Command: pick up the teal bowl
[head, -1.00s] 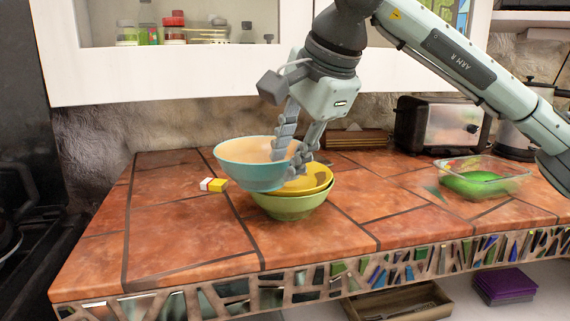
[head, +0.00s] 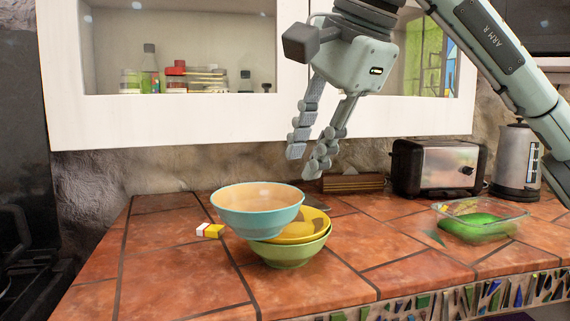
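The teal bowl (head: 258,219) sits tilted on top of a stack at the left-middle of the counter, in the head view. Under it are a yellow bowl (head: 312,229) and a green bowl (head: 290,253). The teal bowl hangs out over the left side of the stack and looks empty inside. My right gripper (head: 306,164) is above and to the right of the teal bowl, apart from it. Its fingers point down with a gap between them, and nothing is held. My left gripper is not in the view.
A small yellow, white and red block (head: 211,231) lies left of the bowls. A glass dish (head: 480,221) with green contents, a toaster (head: 437,168) and a kettle (head: 516,160) stand to the right. A wall cabinet (head: 190,110) hangs behind. The front counter tiles are clear.

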